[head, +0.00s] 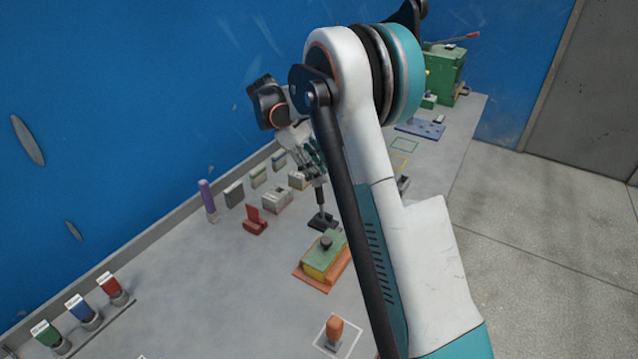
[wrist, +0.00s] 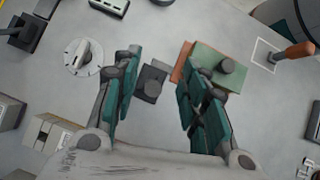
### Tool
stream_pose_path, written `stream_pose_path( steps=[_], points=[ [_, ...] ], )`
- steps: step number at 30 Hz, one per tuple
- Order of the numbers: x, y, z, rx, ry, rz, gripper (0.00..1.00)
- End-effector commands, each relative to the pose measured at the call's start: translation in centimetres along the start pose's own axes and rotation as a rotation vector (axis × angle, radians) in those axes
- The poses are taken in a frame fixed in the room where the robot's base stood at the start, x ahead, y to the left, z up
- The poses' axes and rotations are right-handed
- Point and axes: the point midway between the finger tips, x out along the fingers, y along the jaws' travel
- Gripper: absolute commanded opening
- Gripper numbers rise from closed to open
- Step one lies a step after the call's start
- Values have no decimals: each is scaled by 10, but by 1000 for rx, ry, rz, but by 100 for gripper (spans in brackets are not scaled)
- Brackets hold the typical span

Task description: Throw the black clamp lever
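The black clamp (head: 322,220) stands on the bench just behind the green and yellow block, with its dark lever (head: 319,196) upright. In the wrist view the clamp (wrist: 153,73) shows from above, its lever seen nearly end-on as a round dark knob. My gripper (head: 314,172) is above the clamp, at the lever's upper end in the head view. In the wrist view my gripper (wrist: 158,72) has its teal fingers spread, one on each side of the clamp, with a clear gap. I cannot tell whether a finger touches the lever. My arm hides part of the bench.
The green block (head: 324,255) on an orange base is close in front of the clamp. A red bracket (head: 255,220) and a purple cylinder (head: 207,200) stand to the left. An orange handle (head: 334,328) is nearer. A white dial (wrist: 84,56) shows in the wrist view.

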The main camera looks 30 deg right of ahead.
Motion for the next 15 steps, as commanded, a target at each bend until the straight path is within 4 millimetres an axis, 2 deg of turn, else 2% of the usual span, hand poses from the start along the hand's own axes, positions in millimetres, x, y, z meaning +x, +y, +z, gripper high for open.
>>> stream_pose_path(
  steps=[5, 14, 15],
  points=[
    [-12, 0, 9, 0, 0, 0, 40],
    [-14, 0, 10, 0, 0, 0, 40],
    [-14, 0, 10, 1, 1, 0, 31]
  ],
)
